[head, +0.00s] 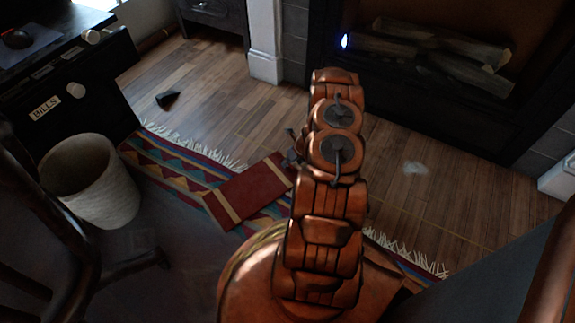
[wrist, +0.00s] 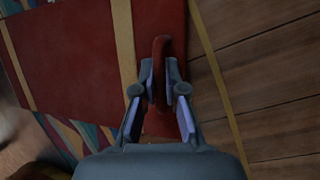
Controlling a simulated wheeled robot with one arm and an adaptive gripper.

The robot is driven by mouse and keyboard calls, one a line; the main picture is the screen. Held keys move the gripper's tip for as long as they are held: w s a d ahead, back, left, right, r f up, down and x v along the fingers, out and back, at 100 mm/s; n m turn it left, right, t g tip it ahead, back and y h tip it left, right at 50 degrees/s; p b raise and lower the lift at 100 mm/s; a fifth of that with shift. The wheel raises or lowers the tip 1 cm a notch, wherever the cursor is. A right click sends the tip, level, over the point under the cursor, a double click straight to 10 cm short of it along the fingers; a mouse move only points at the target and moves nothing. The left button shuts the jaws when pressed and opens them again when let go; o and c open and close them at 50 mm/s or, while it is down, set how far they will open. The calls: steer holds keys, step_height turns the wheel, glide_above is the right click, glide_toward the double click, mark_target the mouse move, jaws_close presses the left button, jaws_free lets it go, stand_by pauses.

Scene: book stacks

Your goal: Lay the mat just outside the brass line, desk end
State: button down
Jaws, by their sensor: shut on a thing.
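The mat (head: 254,188) is a flat dark-red rectangle with tan stripes, over the patterned rug at the desk side of my arm. In the wrist view the mat (wrist: 70,60) fills the left, and a raised red grip (wrist: 161,50) stands between the fingers. My gripper (wrist: 165,85) is shut on that grip. In the head view my arm hides most of the gripper. The brass line (wrist: 218,85) runs just right of the mat on the wooden floor, and shows faintly in the head view (head: 430,228). I cannot tell whether the mat touches the floor.
The fringed rug (head: 160,155) lies under and around the mat. A pale wastebasket (head: 90,180) stands left, by the black desk (head: 75,100) with a BILLS drawer. A small dark object (head: 167,99) and a pale patch (head: 414,168) are on the floor. A fireplace (head: 430,60) stands beyond.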

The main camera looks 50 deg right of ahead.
steer(key=c, duration=1.2)
jaws_free()
steer(key=shift+f, duration=0.1)
steer(key=shift+c, duration=0.2)
